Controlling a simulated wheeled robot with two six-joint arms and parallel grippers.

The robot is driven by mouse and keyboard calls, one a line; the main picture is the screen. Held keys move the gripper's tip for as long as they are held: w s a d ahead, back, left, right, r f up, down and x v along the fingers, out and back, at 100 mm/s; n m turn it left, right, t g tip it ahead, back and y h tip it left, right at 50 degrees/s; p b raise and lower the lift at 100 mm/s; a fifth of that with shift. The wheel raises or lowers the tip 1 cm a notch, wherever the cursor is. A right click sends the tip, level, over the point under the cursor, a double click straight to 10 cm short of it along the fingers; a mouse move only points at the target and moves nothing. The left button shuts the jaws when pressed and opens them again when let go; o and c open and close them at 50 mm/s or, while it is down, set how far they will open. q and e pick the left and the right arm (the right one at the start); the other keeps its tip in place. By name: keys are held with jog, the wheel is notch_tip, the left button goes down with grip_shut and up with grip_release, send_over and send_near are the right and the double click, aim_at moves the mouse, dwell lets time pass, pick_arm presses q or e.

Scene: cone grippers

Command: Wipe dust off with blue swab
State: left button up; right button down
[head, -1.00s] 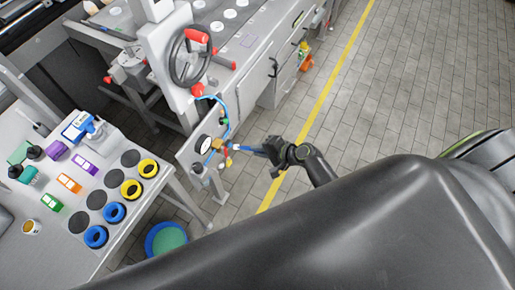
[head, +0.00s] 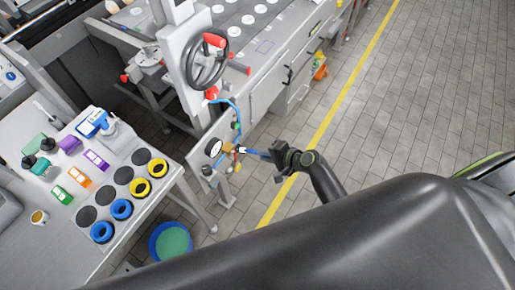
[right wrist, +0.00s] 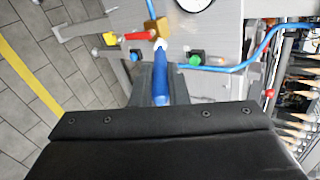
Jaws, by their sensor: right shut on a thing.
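A blue swab (head: 258,153) with a white tip sticks out of my right gripper (head: 273,152) towards a brass fitting (head: 229,148) on the grey machine's side. In the right wrist view, my right gripper (right wrist: 160,82) is shut on the blue swab (right wrist: 161,87). Its white tip (right wrist: 160,45) is at the lower edge of the brass block (right wrist: 158,28); I cannot tell whether they touch. No dust can be made out at this size. My left gripper is not in view.
A round gauge (head: 215,147), blue hose (head: 238,112) and red lever (right wrist: 138,37) crowd the fitting. A table (head: 72,262) at left carries blue and yellow rings. A blue bin (head: 153,245) with a green inside stands on the floor. The floor at right is clear.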

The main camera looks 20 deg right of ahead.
aim_at(250, 152)
jog(key=shift+w+a, duration=1)
jog(key=shift+w, duration=0.2)
jog(key=shift+w+a, duration=0.95)
jog(key=shift+w, duration=0.25)
jog(key=shift+w+a+b, duration=0.35)
jog(key=shift+w+b, duration=0.05)
jog(key=shift+w, duration=0.1)
notch_tip(250, 152, up, 3)
jog(key=p, duration=0.3)
jog(key=shift+s+r, duration=0.1)
notch_tip(250, 152, down, 3)
jog(key=b, duration=0.3)
jog(key=shift+f, duration=0.2)
notch_tip(250, 152, up, 3)
jog(key=p, duration=0.3)
jog(key=shift+r, duration=0.2)
jog(key=shift+f+b, duration=1.45)
jog(key=shift+f, duration=0.2)
jog(key=shift+r, duration=0.1)
